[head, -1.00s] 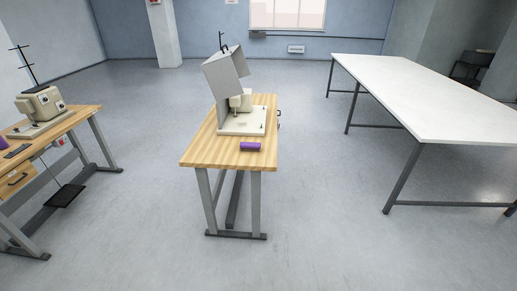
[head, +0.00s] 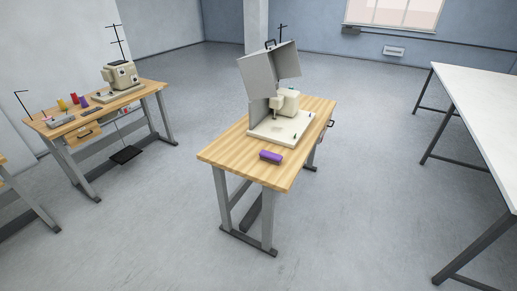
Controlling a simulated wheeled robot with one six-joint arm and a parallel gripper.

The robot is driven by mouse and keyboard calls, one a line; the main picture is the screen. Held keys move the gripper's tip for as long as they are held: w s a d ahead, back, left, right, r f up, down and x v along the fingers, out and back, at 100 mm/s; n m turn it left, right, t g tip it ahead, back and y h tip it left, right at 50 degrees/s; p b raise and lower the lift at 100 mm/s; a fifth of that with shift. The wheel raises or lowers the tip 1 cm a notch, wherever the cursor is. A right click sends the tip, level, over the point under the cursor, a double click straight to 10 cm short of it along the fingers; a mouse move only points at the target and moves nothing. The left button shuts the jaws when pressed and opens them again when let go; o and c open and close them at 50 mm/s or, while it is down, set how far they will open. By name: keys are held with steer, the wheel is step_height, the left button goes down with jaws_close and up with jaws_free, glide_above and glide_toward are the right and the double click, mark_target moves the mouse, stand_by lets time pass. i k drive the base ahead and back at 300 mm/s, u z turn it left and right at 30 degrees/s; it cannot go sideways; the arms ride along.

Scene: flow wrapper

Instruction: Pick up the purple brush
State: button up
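A small purple block-like thing (head: 271,157), which fits the purple brush, lies on the wooden top of the middle table (head: 232,152). It lies near the table's front edge, just in front of the cream base of a sewing machine (head: 285,128). Bristles are too small to make out. Nothing covers it. My gripper is not in view.
A grey open cover (head: 258,80) stands over the machine. A second sewing table (head: 150,88) with a machine and thread spools is at the left. A long white table (head: 480,95) is at the right. The grey floor around the middle table is clear.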

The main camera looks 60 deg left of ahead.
mark_target(269, 157)
steer(key=u, duration=0.6)
steer(key=i, duration=1.9)
steer(key=u, duration=1.9)
steer(key=i, duration=0.95)
steer(key=u, duration=1.2)
